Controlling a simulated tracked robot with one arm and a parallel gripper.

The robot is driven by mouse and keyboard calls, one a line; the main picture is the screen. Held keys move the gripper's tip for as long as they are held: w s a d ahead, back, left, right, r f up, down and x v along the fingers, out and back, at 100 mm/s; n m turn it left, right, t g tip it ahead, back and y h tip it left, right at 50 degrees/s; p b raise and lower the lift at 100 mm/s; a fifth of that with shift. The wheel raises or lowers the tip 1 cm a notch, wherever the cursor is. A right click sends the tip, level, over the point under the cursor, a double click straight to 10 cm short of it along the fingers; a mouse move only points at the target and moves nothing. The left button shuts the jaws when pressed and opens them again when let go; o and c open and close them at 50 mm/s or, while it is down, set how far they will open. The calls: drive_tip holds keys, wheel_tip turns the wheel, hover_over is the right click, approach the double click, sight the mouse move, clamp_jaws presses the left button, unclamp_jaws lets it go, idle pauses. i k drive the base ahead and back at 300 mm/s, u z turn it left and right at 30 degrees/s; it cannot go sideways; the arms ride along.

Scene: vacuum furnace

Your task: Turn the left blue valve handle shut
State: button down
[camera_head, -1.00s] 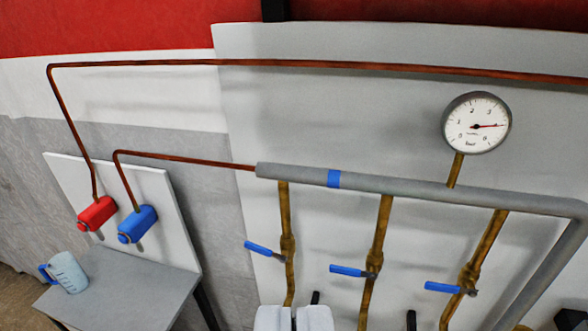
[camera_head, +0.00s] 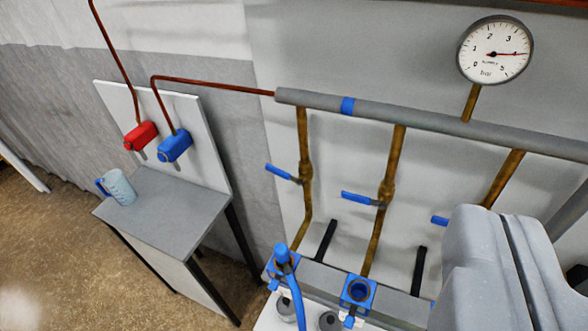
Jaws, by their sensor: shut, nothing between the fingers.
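The left blue valve handle (camera_head: 280,171) sits on the left brass pipe (camera_head: 305,150) and points out to the left, crosswise to the pipe. A middle blue handle (camera_head: 358,198) and a right blue handle (camera_head: 440,220) point the same way. The right one is partly hidden behind my gripper. My gripper (camera_head: 502,214) is at the lower right, with its two grey fingers together and nothing between them. In the picture it is well to the right of and below the left handle, not touching it.
A grey header pipe (camera_head: 420,117) with a gauge (camera_head: 494,50) runs above the valves. Below are blue fittings (camera_head: 358,291) and a blue hose (camera_head: 294,290). At left, a grey table (camera_head: 165,210) holds a jug (camera_head: 120,187), below red (camera_head: 140,135) and blue (camera_head: 174,146) taps.

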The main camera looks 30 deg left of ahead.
sight(273, 169)
drive_tip(key=u, duration=0.05)
drive_tip(key=k, duration=0.9)
drive_tip(key=u, duration=0.5)
drive_tip(key=i, duration=0.95)
drive_tip(key=z, duration=0.05)
